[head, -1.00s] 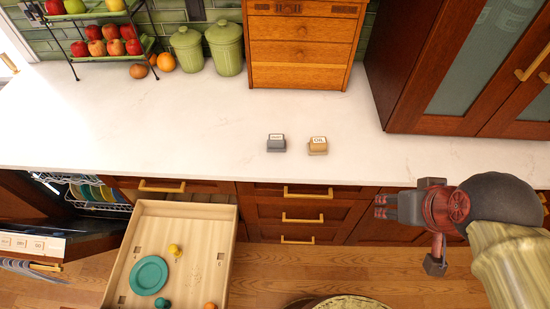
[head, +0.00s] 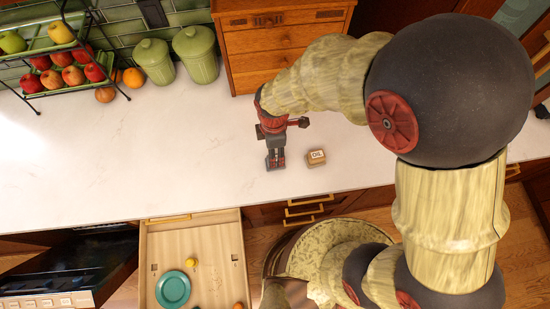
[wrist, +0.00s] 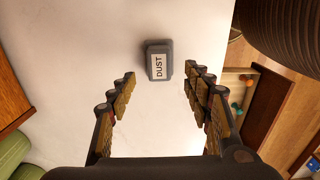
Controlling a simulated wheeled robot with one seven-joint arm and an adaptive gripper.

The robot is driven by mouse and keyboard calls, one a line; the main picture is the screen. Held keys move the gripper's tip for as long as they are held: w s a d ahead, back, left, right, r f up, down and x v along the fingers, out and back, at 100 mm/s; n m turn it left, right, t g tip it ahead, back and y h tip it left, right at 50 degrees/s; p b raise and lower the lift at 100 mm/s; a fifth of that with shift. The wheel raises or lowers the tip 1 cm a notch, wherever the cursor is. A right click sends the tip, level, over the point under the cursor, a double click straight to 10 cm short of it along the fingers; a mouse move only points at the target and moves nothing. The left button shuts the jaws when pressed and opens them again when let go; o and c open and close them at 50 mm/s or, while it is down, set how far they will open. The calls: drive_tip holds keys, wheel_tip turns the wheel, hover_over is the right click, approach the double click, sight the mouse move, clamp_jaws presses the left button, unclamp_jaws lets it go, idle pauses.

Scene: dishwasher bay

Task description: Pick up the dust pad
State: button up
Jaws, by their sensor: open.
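The dust pad is a small grey block with a white label reading DUST (wrist: 160,63), lying on the white counter in the wrist view. My gripper (wrist: 158,83) is open there, with its two fingers apart on either side, and the pad shows between and just beyond the fingertips. Nothing is held. I cannot tell the exact height of the fingertips above the counter.
Green canisters (head: 196,55) and a wooden drawer chest (head: 273,45) stand at the back. A fruit rack (head: 58,55) is at left. An open drawer (head: 205,245) holds a teal plate (head: 173,289).

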wheel_tip(320, 180, down, 6)
drive_tip(key=shift+w+d+f+b, duration=0.15)
drive_tip(key=shift+f+b, duration=0.1)
drive_tip(key=shift+b, duration=0.05)
drive_tip(key=shift+c, duration=0.8)
drive_tip(key=c, duration=1.1)
drive_tip(key=shift+r, duration=0.1)
drive_tip(key=shift+r, duration=0.55)
drive_tip(key=shift+s+a+r+p, duration=0.2)
drive_tip(key=shift+s+a+r, duration=0.85)
drive_tip(key=shift+s+r, duration=1)
drive_tip(key=shift+s+a+r+p, duration=0.25)
drive_tip(key=shift+s+a+r, duration=0.8)
drive_tip(key=shift+s+r, duration=1)
drive_tip(key=shift+s+a+r+p, duration=0.2)
drive_tip(key=shift+s+a+r, duration=0.85)
drive_tip(key=shift+s+r, duration=0.95)
